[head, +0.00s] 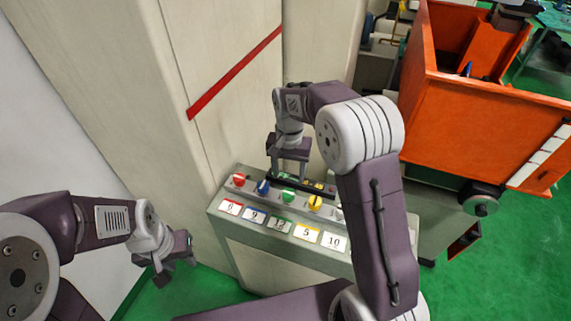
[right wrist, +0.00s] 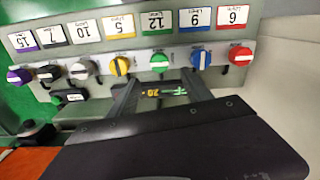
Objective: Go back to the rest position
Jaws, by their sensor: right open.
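My right gripper (head: 288,172) hangs over the control panel (head: 222,203), near the red knob (head: 239,179), blue knob (head: 263,186) and green knob (head: 288,195). In the right wrist view the right gripper (right wrist: 160,82) is open, with nothing between its fingers. A small display with green and yellow characters (right wrist: 165,91) shows between them. The panel's green knob (right wrist: 160,62) is just beyond the fingers, and the yellow knob (right wrist: 119,65) is beside it. My left gripper (head: 170,262) is at lower left, over the floor and away from the panel; its jaw opening is unclear.
Number cards (head: 281,224) line the panel's front below the knobs. A pale cabinet with a red stripe (head: 235,73) stands behind. An orange tank (head: 480,125) is at the right. Green floor (head: 520,250) is open at lower right.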

